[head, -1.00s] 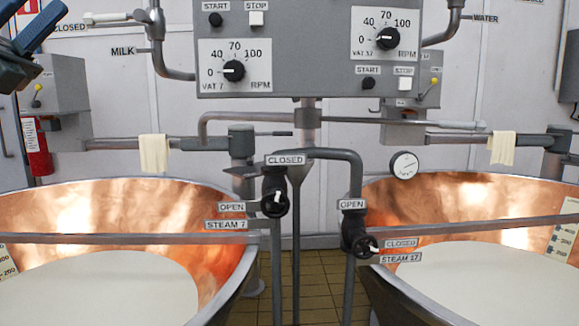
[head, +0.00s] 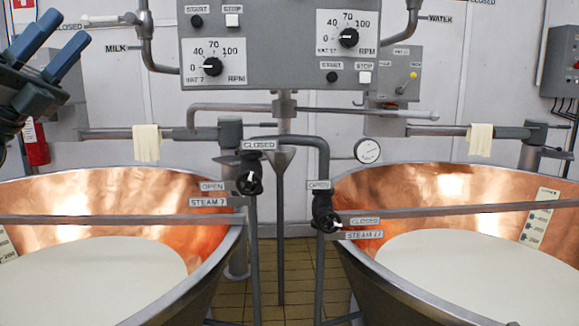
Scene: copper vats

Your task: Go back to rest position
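My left gripper (head: 67,27) shows at the upper left of the head view, with two blue fingers spread apart and nothing between them. It is in front of the grey wall box at the left and touches nothing that I can see. My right gripper is out of view. The steam 7 valve (head: 249,182) and the steam 17 valve (head: 327,222) are black knobs on pipes between the vats, far from my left gripper. The control panel (head: 290,75) hangs at the top middle with RPM dials and buttons.
The left copper vat (head: 130,187) and right copper vat (head: 400,187) hold white milk, with a rail across each. Cloths hang on the pipes at left (head: 146,143) and right (head: 480,138). Tiled floor (head: 290,265) shows between the vats.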

